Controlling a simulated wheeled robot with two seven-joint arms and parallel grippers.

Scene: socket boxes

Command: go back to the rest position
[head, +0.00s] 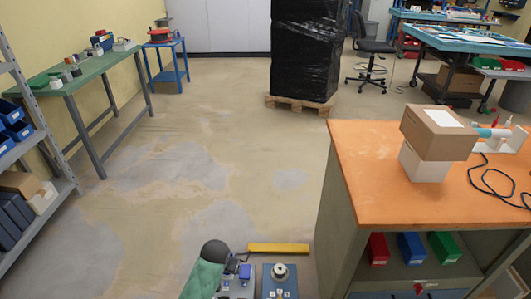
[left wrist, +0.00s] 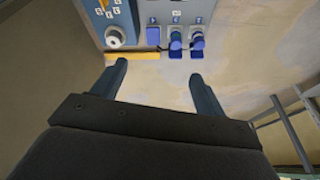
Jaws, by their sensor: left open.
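My left gripper (left wrist: 160,85) is open in the left wrist view, with nothing between its two dark fingers. Beyond the fingertips is a grey socket box (left wrist: 183,10) with several blue sockets along its near side. Beside it on the left is a blue box (left wrist: 112,18) with a round white knob. A yellow bar (left wrist: 133,56) lies just in front of them. The fingers appear apart from all of these. In the head view the blue box (head: 288,291) and the grey box (head: 236,289) are at the bottom edge, partly cut off. My right gripper is in neither view.
An orange-topped workbench (head: 370,160) stands at the right, bearing a cardboard box (head: 437,132) and a black cable. A green table (head: 100,67) and a grey shelf rack (head: 62,187) stand at the left. A black-wrapped pallet (head: 305,50) stands behind. The middle floor is clear.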

